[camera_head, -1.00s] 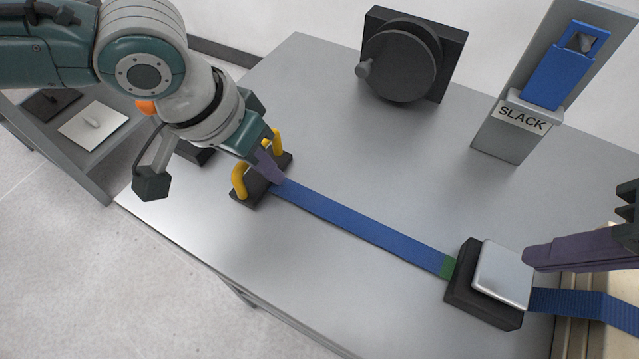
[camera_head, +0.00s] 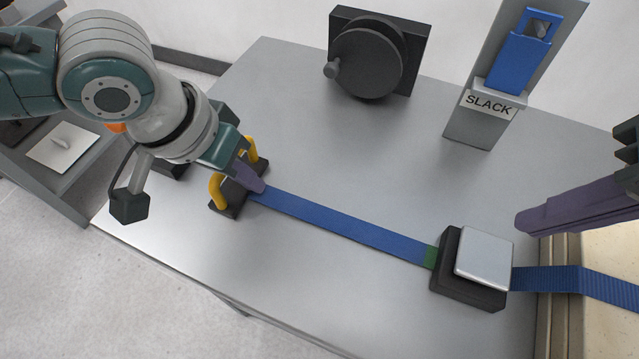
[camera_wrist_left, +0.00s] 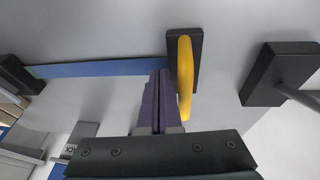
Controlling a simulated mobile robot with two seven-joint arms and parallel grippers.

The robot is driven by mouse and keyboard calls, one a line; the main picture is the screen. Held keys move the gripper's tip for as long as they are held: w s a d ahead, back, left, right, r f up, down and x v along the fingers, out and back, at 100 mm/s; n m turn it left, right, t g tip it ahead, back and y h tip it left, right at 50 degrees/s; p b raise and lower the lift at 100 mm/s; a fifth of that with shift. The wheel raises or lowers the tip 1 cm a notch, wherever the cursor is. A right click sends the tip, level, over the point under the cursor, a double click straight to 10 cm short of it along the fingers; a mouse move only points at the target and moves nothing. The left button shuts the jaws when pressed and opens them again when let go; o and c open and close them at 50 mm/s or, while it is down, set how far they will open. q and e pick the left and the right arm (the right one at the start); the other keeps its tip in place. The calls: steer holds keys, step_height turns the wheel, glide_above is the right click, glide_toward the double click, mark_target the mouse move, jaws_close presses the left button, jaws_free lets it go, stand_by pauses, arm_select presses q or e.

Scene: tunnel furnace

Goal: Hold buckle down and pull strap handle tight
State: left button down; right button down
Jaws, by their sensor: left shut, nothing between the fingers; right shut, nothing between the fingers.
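A yellow strap handle (camera_head: 218,190) stands on a black base (camera_head: 228,205) at the left end of a blue strap (camera_head: 340,232). My left gripper (camera_head: 260,187) is shut and empty over the strap end, and hides the handle's middle. In the left wrist view its fingers (camera_wrist_left: 160,75) are beside the yellow bar (camera_wrist_left: 185,75), on the strap side; I cannot tell whether they touch it. The buckle, a silver plate (camera_head: 485,258) on a black block (camera_head: 465,292), is at the strap's right end. My right gripper (camera_head: 522,222) is shut and empty near the plate's upper right corner, seemingly apart from it.
A black disc with a crank knob (camera_head: 368,62) stands at the back of the grey table (camera_head: 300,120). A post with a SLACK label (camera_head: 488,103) and blue slider (camera_head: 520,60) stands at the back right. Ribbed blue webbing (camera_head: 570,280) runs right from the buckle over a beige load.

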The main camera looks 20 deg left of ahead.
arm_select(q)
steer(key=shift+d, duration=0.9)
step_height(320, 180, up, 9)
steer(key=p, duration=1)
steer(key=shift+d+r, duration=0.1)
steer(key=shift+d, duration=0.05)
